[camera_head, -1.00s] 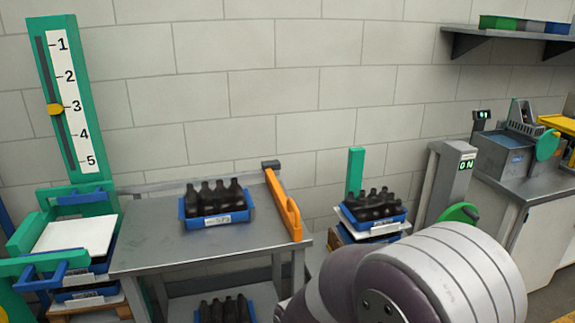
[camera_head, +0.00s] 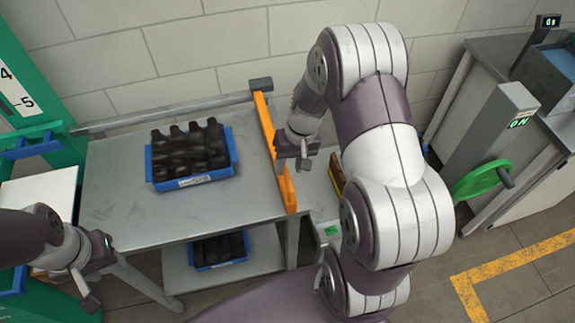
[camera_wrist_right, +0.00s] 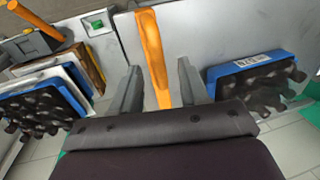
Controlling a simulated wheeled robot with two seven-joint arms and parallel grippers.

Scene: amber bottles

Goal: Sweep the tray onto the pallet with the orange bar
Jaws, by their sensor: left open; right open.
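A blue tray (camera_head: 222,168) of dark bottles sits on the grey table (camera_head: 120,225). It also shows at the right of the right wrist view (camera_wrist_right: 240,69). The orange bar (camera_head: 266,125) lies along the table's right edge. My right gripper (camera_head: 293,165) is open at the bar. In the right wrist view the bar (camera_wrist_right: 151,50) runs between its fingers; contact cannot be told. My left gripper (camera_head: 92,285) is open, low at the left, apart from the tray. A stack with a bottle-filled blue tray (camera_wrist_right: 70,90) shows in the right wrist view; no pallet is clearly visible.
Another blue tray of bottles (camera_head: 222,264) stands on the lower shelf. A white board (camera_head: 42,192) lies by the green frame (camera_head: 62,150) at left. A grey post with a green handwheel (camera_head: 480,182) stands at right. My right arm hides part of that side.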

